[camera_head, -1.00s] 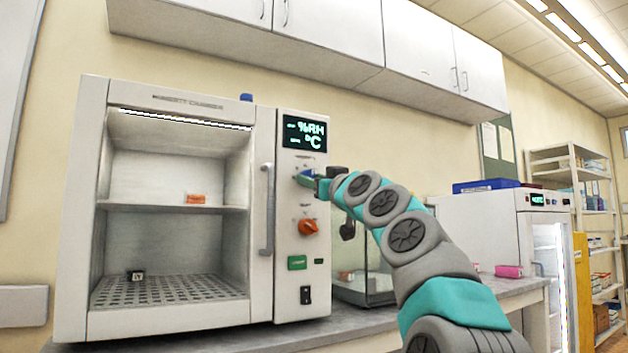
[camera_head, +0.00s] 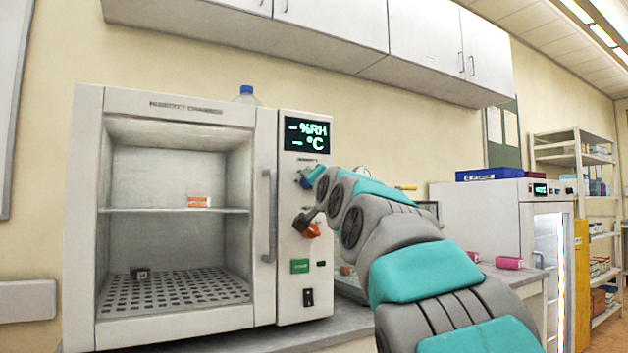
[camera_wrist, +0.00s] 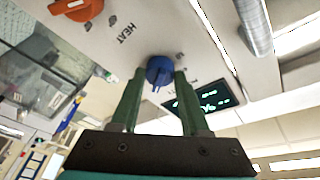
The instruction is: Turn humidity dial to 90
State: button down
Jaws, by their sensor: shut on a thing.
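The humidity chamber (camera_head: 180,108) stands on the bench at the left. Its display (camera_head: 307,135) shows dashes before "%RH" and "°C". The blue dial (camera_wrist: 159,71) is on the control panel below the display, and the display also shows in the wrist view (camera_wrist: 203,101). My gripper (camera_wrist: 156,78) is shut on the blue dial, with one green finger on each side of it. In the head view my gripper mostly hides the dial. The orange dial (camera_head: 312,230) sits below it and shows beside the word "HEAT" in the wrist view (camera_wrist: 76,8).
The chamber's door handle (camera_head: 268,215) stands out left of the panel. A green button (camera_head: 299,266) and a black switch (camera_head: 308,297) are lower on the panel. A blue-capped bottle (camera_head: 246,94) is behind the chamber top. Wall cabinets (camera_head: 440,45) hang above.

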jog(key=shift+r+m+g+h, duration=0.15)
jog(key=shift+m+g+h, duration=0.15)
jog(key=shift+m, duration=1.3)
jog(key=shift+r+m+g+h, duration=0.15)
jog(key=shift+m+g, duration=0.25)
jog(key=shift+m, duration=1.2)
jog(key=shift+f+m+h, duration=0.1)
jog(key=shift+m+h, duration=0.15)
jog(key=shift+m, duration=0.05)
jog(key=shift+c, duration=2)
grip_release()
jog(key=b+v, duration=0.2)
jog(key=v, duration=0.5)
jog(key=shift+s, duration=0.3)
